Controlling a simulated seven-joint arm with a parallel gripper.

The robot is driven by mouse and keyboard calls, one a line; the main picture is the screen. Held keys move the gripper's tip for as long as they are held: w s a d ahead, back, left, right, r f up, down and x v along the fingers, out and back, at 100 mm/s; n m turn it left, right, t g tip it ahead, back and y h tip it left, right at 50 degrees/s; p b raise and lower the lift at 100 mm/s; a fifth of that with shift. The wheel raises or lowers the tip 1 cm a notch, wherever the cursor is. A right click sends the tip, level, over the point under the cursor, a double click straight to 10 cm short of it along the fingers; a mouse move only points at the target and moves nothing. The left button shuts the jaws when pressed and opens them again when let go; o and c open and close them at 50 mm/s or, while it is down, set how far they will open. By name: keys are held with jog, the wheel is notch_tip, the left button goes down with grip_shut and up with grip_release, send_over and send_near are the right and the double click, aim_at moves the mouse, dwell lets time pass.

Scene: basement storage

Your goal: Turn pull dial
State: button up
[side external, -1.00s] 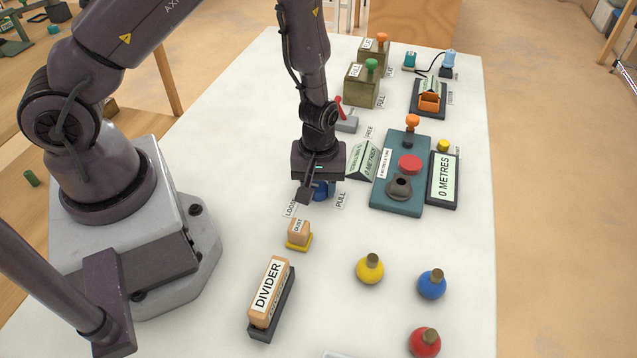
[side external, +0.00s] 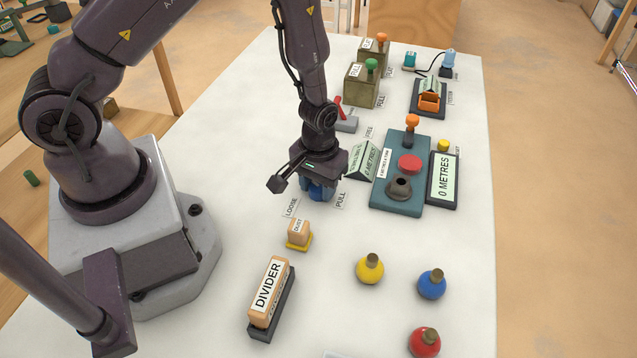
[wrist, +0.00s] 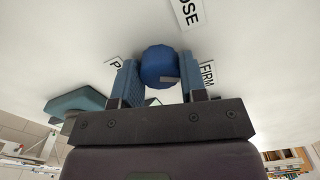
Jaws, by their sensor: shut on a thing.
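The dial is a blue round knob (side external: 321,193) low on the white table, under my gripper. PULL (side external: 341,200) and LOOSE (side external: 291,207) labels lie beside it. In the wrist view the blue knob (wrist: 160,62) sits between the two blue-padded fingers of my gripper (wrist: 160,82), with a small pale mark on its near side. My gripper is shut on the knob. Part of a LOOSE label and a FIRM label (wrist: 207,75) show around it.
A teal panel (side external: 385,200) with a red button and a 0 METRES display (side external: 443,180) stand to the right. A DUST block (side external: 299,232) and a DIVIDER block (side external: 268,290) are in front. Yellow, blue and red round flasks stand at front right.

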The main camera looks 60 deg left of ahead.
dwell(0.4)
jog(key=o, duration=0.9)
jog(key=shift+o, duration=0.2)
notch_tip(320, 180, up, 13)
jog(key=shift+s, duration=0.1)
notch_tip(320, 180, up, 9)
jog(key=m, duration=0.5)
send_over(311, 190)
jog(key=s, duration=0.4)
jog(key=s+a+r+m+t, duration=0.1)
jog(key=s+r+t, duration=0.4)
jog(key=r, duration=0.7)
jog(key=shift+s+a+r+t, duration=0.15)
jog(key=shift+s+r+t, duration=0.2)
jog(key=shift+s, duration=0.6)
